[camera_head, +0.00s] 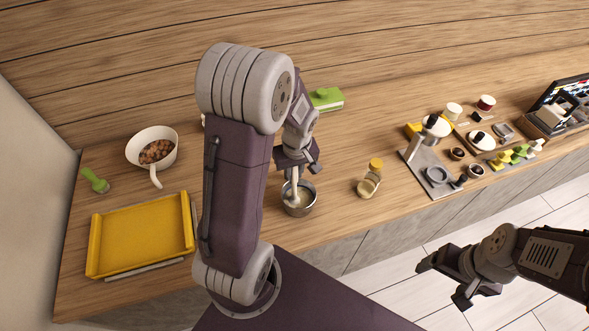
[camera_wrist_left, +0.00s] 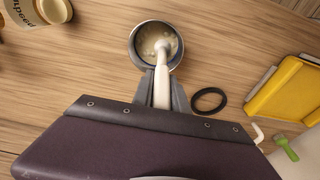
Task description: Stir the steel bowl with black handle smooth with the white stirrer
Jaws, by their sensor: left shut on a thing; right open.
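The steel bowl (camera_head: 300,205) stands on the wooden counter, in front of my left arm; the left wrist view shows it from above (camera_wrist_left: 136,58) with a pale, lumpy mixture inside. I cannot make out its black handle clearly. My left gripper (camera_head: 294,165) is shut on the white stirrer (camera_wrist_left: 162,85) above the bowl. The stirrer's head is down inside the bowl, in the mixture, and its shaft also shows in the head view (camera_head: 294,184). My right gripper (camera_head: 444,281) is open and empty, out over the floor past the counter's front edge.
A jar with a yellow lid (camera_head: 370,180) stands right of the bowl. A yellow tray (camera_head: 140,240), a white pan of brown pieces (camera_head: 137,145) and a green-handled tool (camera_head: 95,180) lie left. A black ring (camera_wrist_left: 209,111) lies near the bowl. Coffee gear crowds the right.

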